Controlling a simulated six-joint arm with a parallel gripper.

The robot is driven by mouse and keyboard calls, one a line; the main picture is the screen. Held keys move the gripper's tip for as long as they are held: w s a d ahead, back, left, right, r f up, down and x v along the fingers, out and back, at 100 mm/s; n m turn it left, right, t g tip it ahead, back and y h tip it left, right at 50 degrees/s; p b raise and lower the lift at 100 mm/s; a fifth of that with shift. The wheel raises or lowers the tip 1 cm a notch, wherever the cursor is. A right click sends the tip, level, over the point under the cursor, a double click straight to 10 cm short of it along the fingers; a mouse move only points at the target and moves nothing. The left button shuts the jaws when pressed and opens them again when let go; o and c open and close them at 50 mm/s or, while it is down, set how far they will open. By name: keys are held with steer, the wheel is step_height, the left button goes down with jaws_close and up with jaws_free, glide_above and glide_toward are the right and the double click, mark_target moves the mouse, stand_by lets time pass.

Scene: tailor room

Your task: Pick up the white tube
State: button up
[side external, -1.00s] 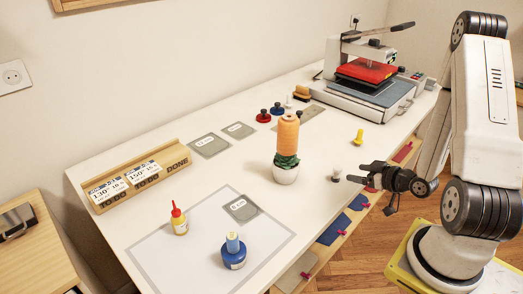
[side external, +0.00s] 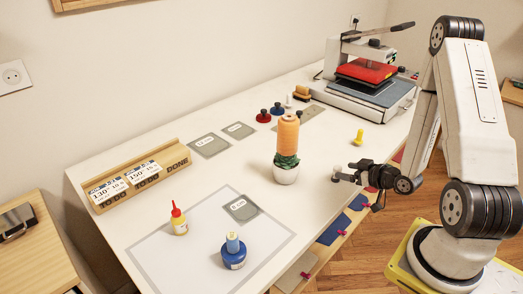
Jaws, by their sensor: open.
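A small white cylinder (side external: 337,170), which looks like the white tube, stands upright near the front edge of the table. My gripper (side external: 344,175) is level and low over the table, coming from the right. Its dark fingertips are at the cylinder and overlap its lower part in the view. The gripper is open. I cannot tell whether the fingers touch the cylinder or how far it sits between them.
The heat press (side external: 370,75) is at the back right.

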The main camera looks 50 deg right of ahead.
mark_target(338, 168)
steer(key=shift+x, duration=2)
jaws_close()
